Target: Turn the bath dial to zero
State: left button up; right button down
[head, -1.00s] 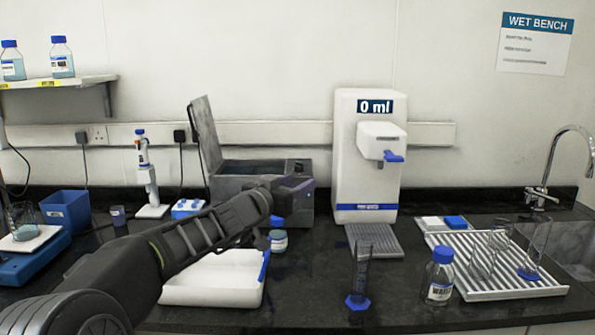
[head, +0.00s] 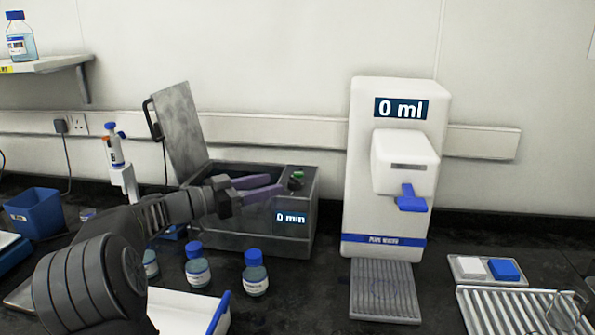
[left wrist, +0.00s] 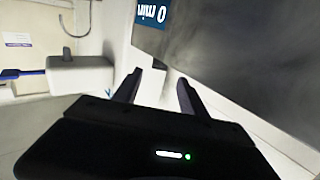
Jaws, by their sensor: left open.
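The bath (head: 248,239) is a grey metal box with its lid (head: 176,130) raised. Its front display (head: 290,217) reads "0 min". The display also shows upside down in the left wrist view (left wrist: 153,11). A small dark dial (head: 296,182) with a green mark is at the bath's upper right front. My left gripper (head: 276,186) is open and empty, its fingers just left of the dial. I cannot tell whether they touch it. In the left wrist view the gripper (left wrist: 157,90) has its two fingers apart. My right gripper is not in view.
Several blue-capped bottles (head: 255,273) stand before the bath, near a white tray (head: 185,312). A water dispenser (head: 395,170) reading "0 ml" stands to the right, with a drip grate (head: 384,291) before it. A blue bin (head: 36,211) is at left.

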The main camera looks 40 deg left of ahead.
aim_at(292, 178)
pick_arm(q)
jog(key=shift+s+r, duration=0.1)
jog(key=shift+s, duration=0.05)
jog(key=p+x, duration=0.2)
jog(key=x, duration=0.5)
jog(key=shift+w+d, duration=0.15)
jog(key=shift+w, duration=0.35)
grip_shut()
dwell(0.3)
